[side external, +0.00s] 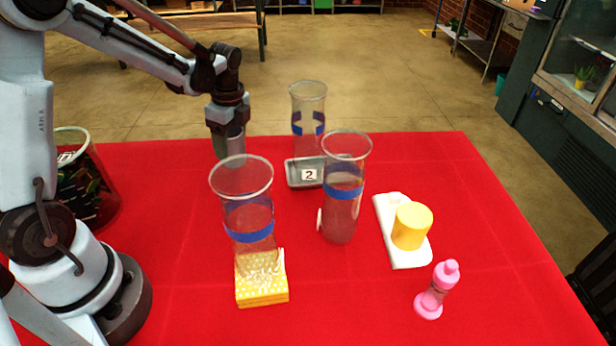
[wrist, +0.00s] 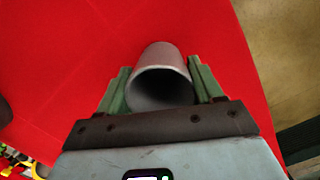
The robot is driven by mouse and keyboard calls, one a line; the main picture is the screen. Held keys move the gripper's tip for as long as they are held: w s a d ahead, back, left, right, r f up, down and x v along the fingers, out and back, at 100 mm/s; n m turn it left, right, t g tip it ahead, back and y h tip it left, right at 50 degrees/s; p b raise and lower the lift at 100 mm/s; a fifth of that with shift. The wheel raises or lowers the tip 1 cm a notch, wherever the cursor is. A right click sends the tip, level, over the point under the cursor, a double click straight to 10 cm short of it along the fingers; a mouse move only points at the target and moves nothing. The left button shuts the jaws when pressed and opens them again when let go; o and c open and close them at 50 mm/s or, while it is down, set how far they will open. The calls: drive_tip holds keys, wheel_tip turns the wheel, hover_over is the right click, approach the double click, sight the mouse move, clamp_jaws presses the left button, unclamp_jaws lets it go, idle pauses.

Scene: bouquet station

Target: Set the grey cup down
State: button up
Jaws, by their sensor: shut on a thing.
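The grey cup (side external: 229,150) is held in my gripper (side external: 228,128), its lower end close to the red tablecloth beyond the front glass vase. I cannot tell whether its base touches the cloth. In the wrist view the cup (wrist: 160,62) sits between the two green fingers of my gripper (wrist: 161,88), with its open mouth facing the camera. The fingers press on both its sides. The front vase's rim partly overlaps the cup's lower end in the side view.
The front glass vase (side external: 248,215) stands on a yellow patterned stack (side external: 262,290). Two more banded vases (side external: 343,190) (side external: 308,105) and a grey tray with a "2" card (side external: 309,174) stand to the right.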

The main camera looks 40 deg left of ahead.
drive_tip(key=o, duration=1.1)
drive_tip(key=shift+f, duration=0.1)
drive_tip(key=shift+o, duration=0.2)
wheel_tip(320, 180, up, 12)
drive_tip(key=d, duration=0.1)
drive_tip(key=s+d+f+n+t+h, duration=0.1)
drive_tip(key=s+d+n+t, duration=0.6)
drive_tip(key=d+n, duration=0.5)
drive_tip(key=shift+s+d+f+n+t, duration=0.2)
drive_tip(key=shift+s+n+t, duration=0.1)
drive_tip(key=shift+s+n, duration=0.7)
drive_tip(key=shift+w, duration=0.1)
